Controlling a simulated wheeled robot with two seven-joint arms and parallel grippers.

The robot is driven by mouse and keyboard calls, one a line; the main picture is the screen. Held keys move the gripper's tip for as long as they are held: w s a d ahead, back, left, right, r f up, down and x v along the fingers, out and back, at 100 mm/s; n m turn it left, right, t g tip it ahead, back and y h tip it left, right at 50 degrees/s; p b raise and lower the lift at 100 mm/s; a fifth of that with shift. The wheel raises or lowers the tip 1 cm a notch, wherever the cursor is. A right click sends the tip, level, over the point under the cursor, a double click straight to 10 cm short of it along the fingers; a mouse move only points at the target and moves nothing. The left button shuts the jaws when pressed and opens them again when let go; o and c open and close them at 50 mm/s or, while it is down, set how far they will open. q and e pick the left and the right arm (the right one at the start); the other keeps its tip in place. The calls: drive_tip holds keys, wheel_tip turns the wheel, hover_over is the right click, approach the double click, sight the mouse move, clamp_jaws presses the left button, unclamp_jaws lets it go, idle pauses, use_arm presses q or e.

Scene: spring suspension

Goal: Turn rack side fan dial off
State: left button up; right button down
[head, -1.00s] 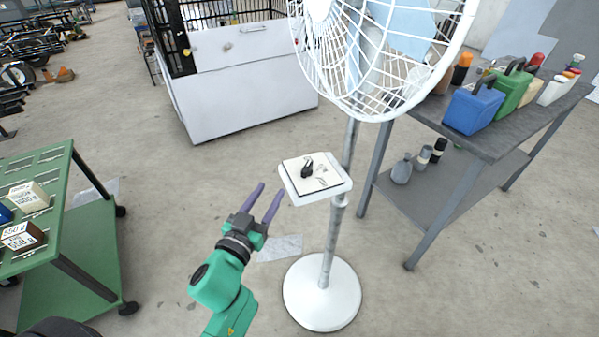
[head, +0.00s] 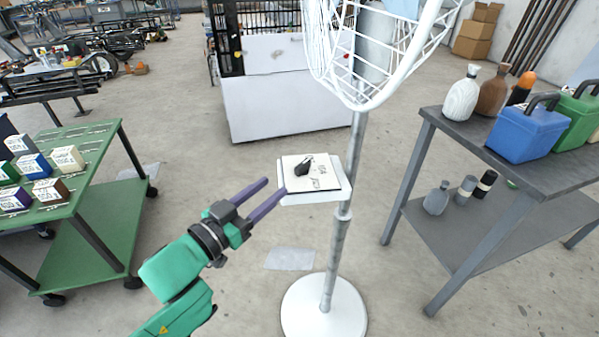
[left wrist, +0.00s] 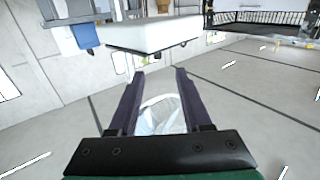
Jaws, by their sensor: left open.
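The fan's control box (head: 333,191), with a pale top plate, sits on the fan's pole (head: 332,240). The black dial (head: 302,166) stands up from the plate, its pointer tilted toward the upper right. Small marks lie beside it, too small to read. My left gripper (head: 275,186) is open and empty, its two purple fingers pointing at the box's left edge. The fingertips look close to that edge, left of and below the dial; I cannot tell if they touch. In the left wrist view the fingers (left wrist: 160,72) are apart and the dial cannot be made out. My right gripper is not in view.
The white fan cage (head: 385,55) hangs above the box, and its round base (head: 323,308) is on the floor. A grey table (head: 470,150) with bottles and cases stands at the right. A green cart (head: 100,200) stands at the left. Open floor lies between.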

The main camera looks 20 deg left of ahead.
sight(296, 169)
use_arm(q)
drive_tip(key=p+x, duration=0.1)
drive_tip(key=x, duration=1)
drive_tip(key=shift+s+d+r, duration=0.1)
drive_tip(key=shift+d, duration=0.05)
clamp_jaws()
